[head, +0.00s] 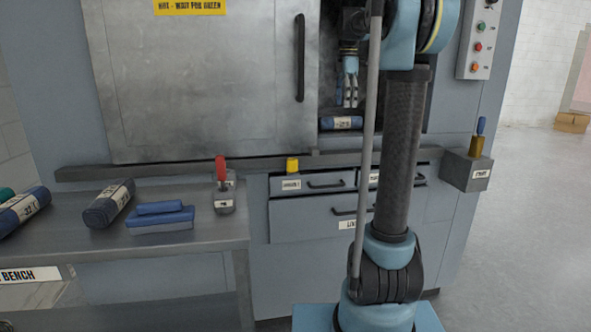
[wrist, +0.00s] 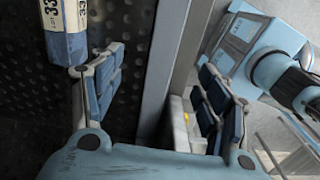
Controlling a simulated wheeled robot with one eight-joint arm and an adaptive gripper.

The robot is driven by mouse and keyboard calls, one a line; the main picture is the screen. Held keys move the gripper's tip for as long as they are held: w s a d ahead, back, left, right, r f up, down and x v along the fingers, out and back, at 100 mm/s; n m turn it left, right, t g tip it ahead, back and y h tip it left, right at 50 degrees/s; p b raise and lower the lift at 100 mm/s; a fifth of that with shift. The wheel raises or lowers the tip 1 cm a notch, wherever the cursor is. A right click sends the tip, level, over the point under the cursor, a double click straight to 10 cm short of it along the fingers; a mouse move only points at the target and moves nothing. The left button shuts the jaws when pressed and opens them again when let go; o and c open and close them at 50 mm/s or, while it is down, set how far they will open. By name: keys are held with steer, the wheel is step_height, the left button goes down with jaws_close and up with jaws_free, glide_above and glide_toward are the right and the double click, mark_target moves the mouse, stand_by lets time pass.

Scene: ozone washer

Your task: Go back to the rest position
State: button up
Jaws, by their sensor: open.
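My gripper (head: 350,92) hangs inside the washer's opening, beside the grey sliding door (head: 205,75). Its fingers point down, above a dark blue roll with a white label (head: 341,123) that lies on the opening's floor. In the wrist view my gripper (wrist: 162,92) is open, with its two padded fingers wide apart and nothing between them. The labelled roll (wrist: 66,22) shows at the upper left there, beyond the left finger and partly cut off. I cannot tell if that finger touches it.
A bench (head: 200,248) at the left carries dark rolls (head: 110,204), a blue block (head: 160,220) and a red-handled switch (head: 222,180). A door rail (head: 250,163) and drawers (head: 312,183) lie below the opening.

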steer(key=s+d+f+m+t, duration=0.1)
steer(key=s+f+m, duration=0.5)
steer(key=s, duration=0.5)
steer(key=s+f+m, duration=0.4)
steer(key=s+f, duration=0.4)
steer(key=s, duration=0.2)
steer(key=s+f+m, duration=0.4)
steer(key=s+f, duration=0.4)
steer(key=f, duration=0.2)
steer(key=s+f+m+t, duration=0.1)
steer(key=s+f+m, duration=0.4)
steer(key=s+f, duration=0.3)
step_height(320, 180, down, 3)
steer(key=shift+s+f+m, duration=0.1)
steer(key=shift+s+m, duration=0.2)
steer(key=shift+s, duration=0.05)
steer(key=shift+w+a+f, duration=0.1)
steer(key=shift+w+f, duration=0.1)
steer(key=shift+w, duration=0.25)
